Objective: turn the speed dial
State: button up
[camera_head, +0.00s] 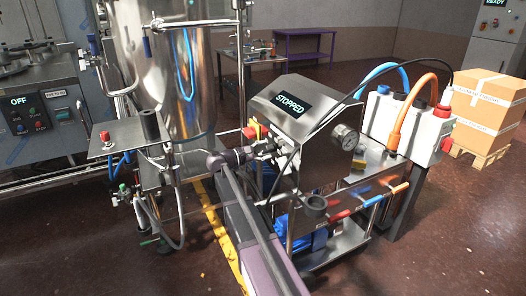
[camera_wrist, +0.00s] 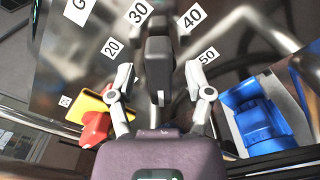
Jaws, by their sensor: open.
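The speed dial (camera_wrist: 159,62) is a dark knob in the middle of the wrist view, on a shiny panel with labels 20, 30, 40 and 50 around it. Its upper end points between 30 and 40. My gripper (camera_wrist: 160,82) is open, with one finger on each side of the knob; gaps show at both sides, and I cannot tell any contact. In the head view my gripper (camera_head: 268,148) is at the left side of the steel machine (camera_head: 325,140), whose screen (camera_head: 291,99) reads STOPPED. The dial is hidden there behind my gripper.
A red and yellow switch (camera_wrist: 96,122) sits close to the left finger in the wrist view. A blue motor (camera_wrist: 262,120) is at the right. In the head view, a large steel tank (camera_head: 165,70) stands left of the machine and a pressure gauge (camera_head: 345,137) is on its right.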

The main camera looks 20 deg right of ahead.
jog(key=shift+d, duration=0.45)
